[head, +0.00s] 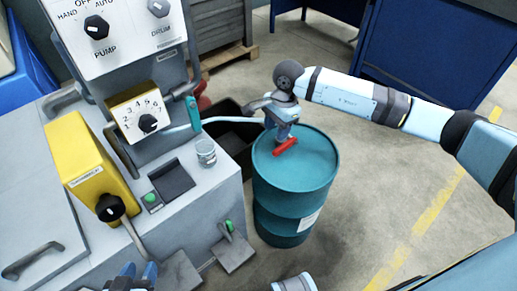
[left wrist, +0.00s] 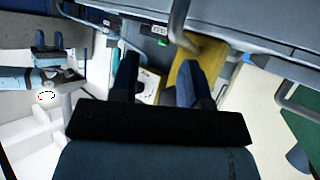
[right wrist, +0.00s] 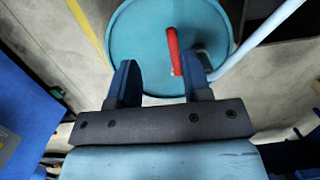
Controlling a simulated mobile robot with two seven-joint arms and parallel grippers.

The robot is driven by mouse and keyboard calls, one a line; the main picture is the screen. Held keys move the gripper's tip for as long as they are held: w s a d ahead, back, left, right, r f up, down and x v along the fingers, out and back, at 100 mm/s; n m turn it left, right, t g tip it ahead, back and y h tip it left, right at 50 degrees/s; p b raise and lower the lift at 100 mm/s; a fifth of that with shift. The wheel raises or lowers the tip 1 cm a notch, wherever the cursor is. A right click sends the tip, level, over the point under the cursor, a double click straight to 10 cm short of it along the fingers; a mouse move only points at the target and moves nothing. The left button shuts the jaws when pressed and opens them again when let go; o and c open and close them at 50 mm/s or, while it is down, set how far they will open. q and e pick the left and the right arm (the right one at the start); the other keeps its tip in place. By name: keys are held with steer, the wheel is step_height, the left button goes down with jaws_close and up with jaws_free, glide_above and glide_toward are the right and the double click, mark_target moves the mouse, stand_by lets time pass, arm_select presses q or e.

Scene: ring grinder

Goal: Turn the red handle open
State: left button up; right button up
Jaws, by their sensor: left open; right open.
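The red handle (head: 285,147) shows above the teal barrel's lid, just below my right gripper (head: 281,132). In the right wrist view the red handle (right wrist: 173,50) is a short bar beside the end of a pale pipe (right wrist: 255,40). My right gripper (right wrist: 160,78) is open there. The handle's near end lies between the directions of its two fingers, closer to the right one; I cannot tell whether they touch. My left gripper (head: 131,277) is at the bottom of the head view, by the machine's front, and is open and empty in the left wrist view (left wrist: 158,75).
The teal barrel (head: 290,190) stands on the floor right of the grey machine (head: 225,190). A glass (head: 206,152) stands on the machine top near the pipe. A yellow box (head: 85,150) with a black knob is at left. Floor right of the barrel is clear.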

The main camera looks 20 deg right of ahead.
steer(key=w+d+h, duration=0.2)
steer(key=w+d, duration=0.1)
steer(key=b, duration=0.1)
glide_above(279, 148)
steer(key=shift+n, duration=0.3)
step_height(279, 148, down, 5)
steer(key=shift+r, duration=0.1)
step_height(279, 148, down, 8)
steer(key=shift+f+b, duration=0.2)
steer(key=shift+b, duration=0.7)
arm_select(q)
steer(key=shift+w+d+r+t+h, duration=0.2)
steer(key=shift+w+d+r+t, duration=0.2)
steer(key=shift+r, duration=0.2)
steer(key=shift+w+d+r+t+h, duration=0.2)
steer(key=shift+w+d+r+t, duration=0.1)
steer(key=shift+w+r+t, duration=0.2)
steer(key=shift+r, duration=0.1)
arm_select(e)
jaws_close()
